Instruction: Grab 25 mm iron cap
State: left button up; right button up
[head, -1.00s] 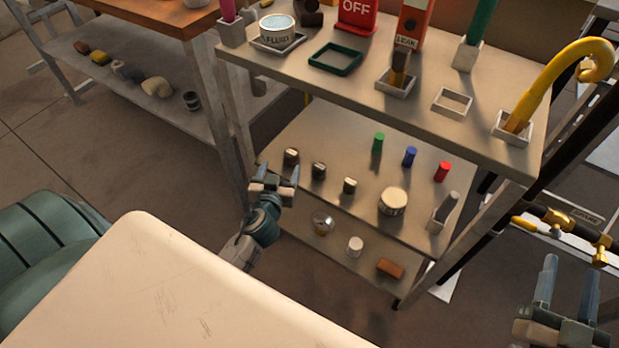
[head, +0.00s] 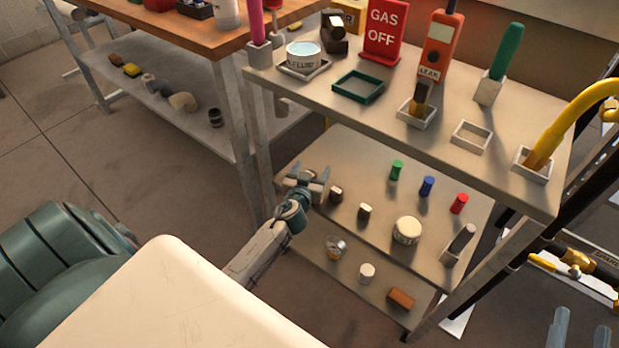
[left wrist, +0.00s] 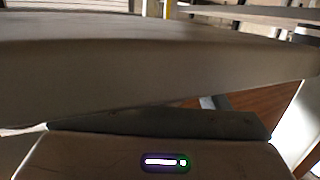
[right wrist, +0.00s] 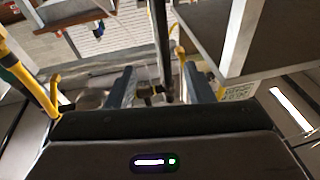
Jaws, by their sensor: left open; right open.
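Small dark caps with pale tops stand in a row on the middle shelf in the head view: one (head: 336,194) just right of my left gripper, another (head: 365,211) further right. A third, at the row's left end, is mostly hidden by that gripper. I cannot tell which is the 25 mm iron cap; no size is readable. My left gripper (head: 308,175) is open at the shelf's left end, its fingers around or in front of the hidden cap; contact is unclear. My right gripper (head: 581,325) is open at the lower right; its fingers also show in the right wrist view (right wrist: 163,87).
Green (head: 397,170), blue (head: 427,186) and red (head: 459,204) cylinders and a round tin (head: 407,230) share the middle shelf (head: 350,165). The top shelf (head: 400,80) overhangs behind it. A pale surface (left wrist: 150,80) fills much of the left wrist view.

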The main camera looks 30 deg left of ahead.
pick_arm(q)
jog(key=c, duration=1.1)
jog(key=shift+c, duration=0.2)
jog(key=shift+r, duration=0.2)
